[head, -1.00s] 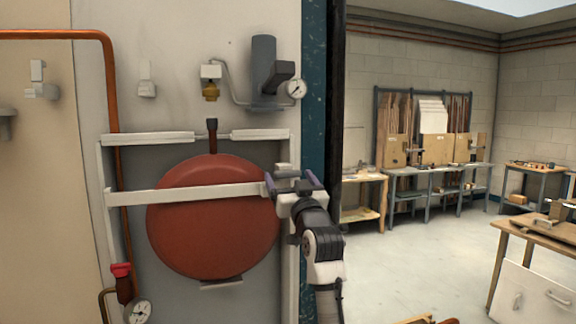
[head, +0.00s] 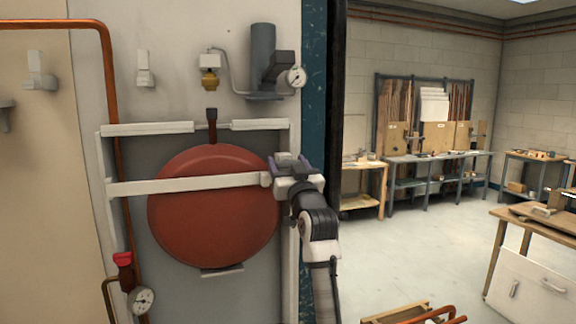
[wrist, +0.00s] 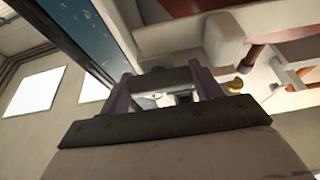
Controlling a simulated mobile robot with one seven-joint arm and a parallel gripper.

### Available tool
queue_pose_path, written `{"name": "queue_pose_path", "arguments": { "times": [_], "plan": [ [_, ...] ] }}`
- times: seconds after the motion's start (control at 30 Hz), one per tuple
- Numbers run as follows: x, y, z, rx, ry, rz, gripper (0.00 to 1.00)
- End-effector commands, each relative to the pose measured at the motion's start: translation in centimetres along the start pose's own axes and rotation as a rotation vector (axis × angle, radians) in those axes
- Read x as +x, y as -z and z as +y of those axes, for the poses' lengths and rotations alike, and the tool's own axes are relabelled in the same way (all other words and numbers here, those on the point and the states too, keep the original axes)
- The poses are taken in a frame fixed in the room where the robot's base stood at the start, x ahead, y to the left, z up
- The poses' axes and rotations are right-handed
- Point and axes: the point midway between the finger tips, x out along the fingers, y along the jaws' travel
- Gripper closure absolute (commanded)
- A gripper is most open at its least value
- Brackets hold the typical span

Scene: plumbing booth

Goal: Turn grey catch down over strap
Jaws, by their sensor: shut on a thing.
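A white strap (head: 190,185) runs across the front of a round red vessel (head: 205,225) in the head view. Its right end has a pale block (head: 266,179). My gripper (head: 289,167) is just right of and slightly above that end, at the right upright of the white frame. In the wrist view my gripper (wrist: 162,84) is shut on a grey bar-like piece, apparently the catch (wrist: 172,76), between its purple fingers. A pale rounded block (wrist: 229,38), likely the strap end, is beside the fingers. My gripper hides most of the catch in the head view, so its exact angle is unclear.
A white frame (head: 150,129) surrounds the vessel. A gauge (head: 296,76) and grey cylinder (head: 263,60) are mounted above. A copper pipe (head: 113,90) and lower gauge (head: 141,299) are at left. Open floor (head: 415,245) and workbenches lie to the right.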

Motion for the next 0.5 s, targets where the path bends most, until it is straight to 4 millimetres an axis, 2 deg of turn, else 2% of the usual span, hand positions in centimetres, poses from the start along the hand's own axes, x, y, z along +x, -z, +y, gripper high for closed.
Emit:
{"name": "queue_pose_path", "arguments": {
  "times": [0.27, 0.5],
  "plan": [
    [0.02, -0.10, -0.16, 0.068, -0.025, -0.001, 0.59],
    [0.06, -0.01, -0.29, 0.227, -0.088, 0.001, 0.59]
  ]
}}
